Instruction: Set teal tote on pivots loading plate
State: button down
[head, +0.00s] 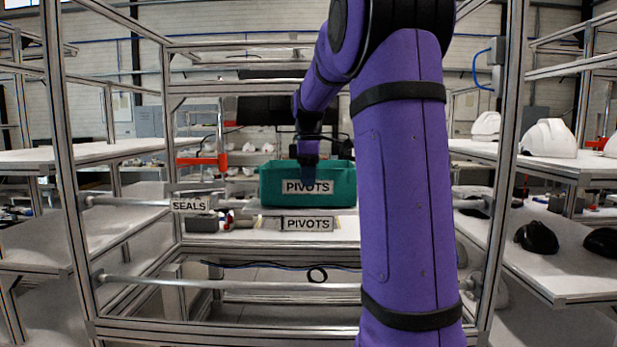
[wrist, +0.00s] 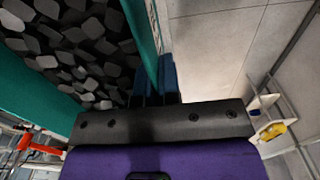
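The teal tote (head: 268,187), with a PIVOTS label on its front, is near the middle of the head view, upright. In the wrist view its teal wall (wrist: 142,35) runs between my two blue fingers (wrist: 155,82), and grey and black pieces fill it. My gripper (head: 309,178) reaches down at the front wall and is shut on it. The white loading plate (head: 250,236) with a PIVOTS sign (head: 307,223) lies just below the tote. I cannot tell whether the tote's base touches the plate.
A SEALS sign (head: 190,205) stands left of the tote, near an orange-red clamp (head: 203,160). Metal frame posts and a horizontal rail (head: 230,284) are in front. Side shelves carry white helmet shells (head: 547,139) and black ones (head: 536,237). My arm hides the area right of the tote.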

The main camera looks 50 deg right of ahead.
jog(key=shift+f, duration=0.35)
jog(key=c, duration=1.2)
grip_release()
jog(key=shift+c, duration=0.2)
notch_tip(320, 180, up, 11)
jog(key=shift+f, duration=0.1)
